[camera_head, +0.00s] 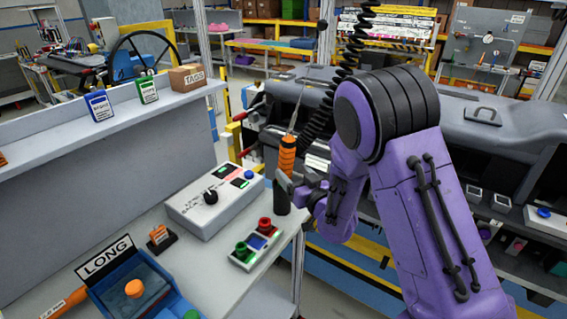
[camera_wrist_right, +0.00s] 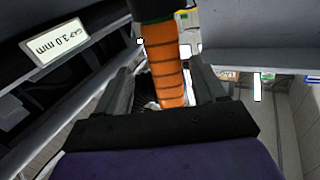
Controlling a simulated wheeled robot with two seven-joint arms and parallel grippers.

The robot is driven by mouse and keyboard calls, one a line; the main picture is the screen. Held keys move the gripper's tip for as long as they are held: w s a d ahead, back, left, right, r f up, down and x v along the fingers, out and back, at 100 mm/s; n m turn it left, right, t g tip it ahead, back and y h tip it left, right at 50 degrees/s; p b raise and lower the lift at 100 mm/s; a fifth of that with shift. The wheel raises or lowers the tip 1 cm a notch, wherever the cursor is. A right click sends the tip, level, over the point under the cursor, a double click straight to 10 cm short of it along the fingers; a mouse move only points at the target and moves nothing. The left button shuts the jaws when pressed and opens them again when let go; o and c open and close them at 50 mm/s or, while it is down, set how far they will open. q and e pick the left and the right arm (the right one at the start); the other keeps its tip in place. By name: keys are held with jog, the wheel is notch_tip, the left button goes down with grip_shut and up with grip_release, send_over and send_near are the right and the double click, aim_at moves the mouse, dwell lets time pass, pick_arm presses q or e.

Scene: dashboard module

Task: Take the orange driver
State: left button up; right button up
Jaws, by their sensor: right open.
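The orange driver (camera_head: 287,158) stands upright at the right end of the grey workbench, its thin shaft pointing up and its lower end dark. My right gripper (camera_head: 287,186) is at the driver, low on the handle. In the right wrist view, the ribbed orange driver (camera_wrist_right: 165,65) lies between the two dark fingers of my right gripper (camera_wrist_right: 162,80). The fingers are apart, one on each side of the handle. Whether either touches it cannot be told. My left gripper is not in view.
A grey control box (camera_head: 210,205) with a black knob stands left of the driver. A small red and green button box (camera_head: 254,243) is in front. A blue bin (camera_head: 130,290) with a LONG sign is at lower left. A dashboard (camera_head: 470,125) stands behind my right arm.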

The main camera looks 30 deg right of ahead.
jog(key=w+p, duration=0.2)
jog(key=w, duration=0.3)
jog(key=shift+w+f, duration=0.2)
jog(key=shift+w, duration=0.3)
jog(key=shift+s, duration=0.1)
jog(key=shift+c, duration=0.7)
grip_shut()
